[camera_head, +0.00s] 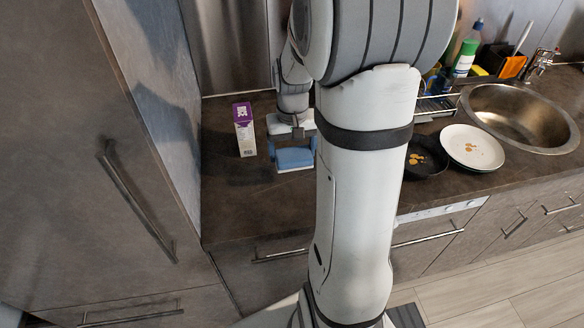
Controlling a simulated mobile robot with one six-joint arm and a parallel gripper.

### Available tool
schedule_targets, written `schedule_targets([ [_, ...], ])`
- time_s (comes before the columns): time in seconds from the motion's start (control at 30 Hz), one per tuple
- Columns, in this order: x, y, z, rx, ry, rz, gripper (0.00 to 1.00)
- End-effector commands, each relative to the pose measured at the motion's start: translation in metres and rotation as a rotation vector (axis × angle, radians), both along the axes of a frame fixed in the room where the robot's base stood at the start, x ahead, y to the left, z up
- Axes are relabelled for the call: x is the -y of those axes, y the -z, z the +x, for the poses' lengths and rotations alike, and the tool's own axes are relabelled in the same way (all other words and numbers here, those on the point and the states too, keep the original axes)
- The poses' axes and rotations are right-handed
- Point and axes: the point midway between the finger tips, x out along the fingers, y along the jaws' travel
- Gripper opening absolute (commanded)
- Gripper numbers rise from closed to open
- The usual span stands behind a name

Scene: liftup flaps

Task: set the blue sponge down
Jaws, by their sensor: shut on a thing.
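The blue sponge (293,157) is a small block with a pale lower edge, seen over the dark countertop left of my arm. My gripper (297,138) points down at the sponge from behind and is shut on it. The fingertips are small and partly hidden here. The sponge looks roughly level and very low over the counter; I cannot tell whether its underside touches the surface.
A purple and white carton (243,129) stands left of the sponge. To the right are a dark pan (428,166), a white plate (472,147) with food bits and a sink (520,115). The counter (240,210) in front is clear.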

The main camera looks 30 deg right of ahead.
Motion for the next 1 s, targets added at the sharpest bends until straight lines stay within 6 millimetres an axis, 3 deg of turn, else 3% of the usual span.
schedule_targets([
  [0.1, 0.001, 0.023, -0.001, -0.005, 0.005, 0.001, 0.56],
  [0.5, 0.004, 0.071, -0.002, -0.004, 0.012, 0.001, 0.56],
  [0.93, 0.005, 0.080, -0.002, 0.000, 0.013, 0.000, 0.56],
  [0.97, 0.005, 0.078, -0.001, 0.000, 0.013, 0.000, 0.82],
  [1.0, 0.005, 0.078, -0.002, 0.000, 0.013, 0.000, 0.86],
])
